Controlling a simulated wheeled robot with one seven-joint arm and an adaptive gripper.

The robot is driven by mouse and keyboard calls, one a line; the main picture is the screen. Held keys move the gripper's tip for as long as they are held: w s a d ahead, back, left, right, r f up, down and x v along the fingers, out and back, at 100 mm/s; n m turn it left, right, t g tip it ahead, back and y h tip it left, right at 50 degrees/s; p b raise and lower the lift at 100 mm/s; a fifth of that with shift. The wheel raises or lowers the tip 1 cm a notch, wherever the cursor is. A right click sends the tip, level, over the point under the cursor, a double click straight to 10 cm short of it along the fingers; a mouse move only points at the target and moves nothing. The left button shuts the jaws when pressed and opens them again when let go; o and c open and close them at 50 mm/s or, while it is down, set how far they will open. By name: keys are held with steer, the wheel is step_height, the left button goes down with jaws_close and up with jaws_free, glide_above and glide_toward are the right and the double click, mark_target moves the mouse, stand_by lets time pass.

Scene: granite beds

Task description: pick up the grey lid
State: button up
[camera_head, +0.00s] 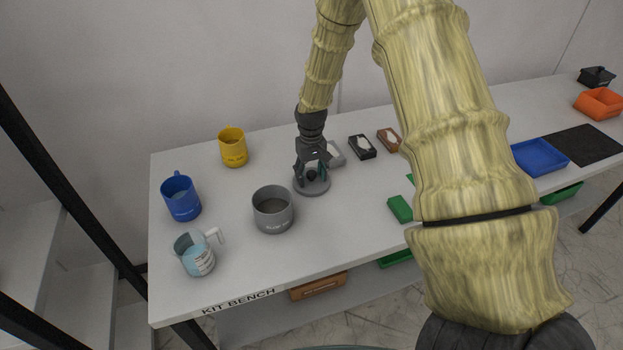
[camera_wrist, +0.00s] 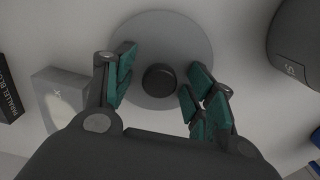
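The grey lid (camera_head: 312,187) is a flat disc with a dark round knob, lying on the white bench right of the grey pot (camera_head: 273,210). In the wrist view the lid (camera_wrist: 160,35) shows below my gripper, its knob (camera_wrist: 160,80) between the fingers. My gripper (camera_head: 311,172) is over the lid, pointing down. In the wrist view my gripper (camera_wrist: 157,88) has its green-padded fingers apart on both sides of the knob, with gaps on each side. The grey pot is open at the top; its side also shows in the wrist view (camera_wrist: 300,50).
The bench front is clear near the pot.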

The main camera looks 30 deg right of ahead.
steer(key=shift+s+r, duration=0.1)
steer(key=shift+s, duration=0.1)
steer(key=shift+c, duration=1.2)
steer(key=shift+w, duration=0.1)
steer(key=c, duration=0.7)
steer(key=shift+c, duration=0.5)
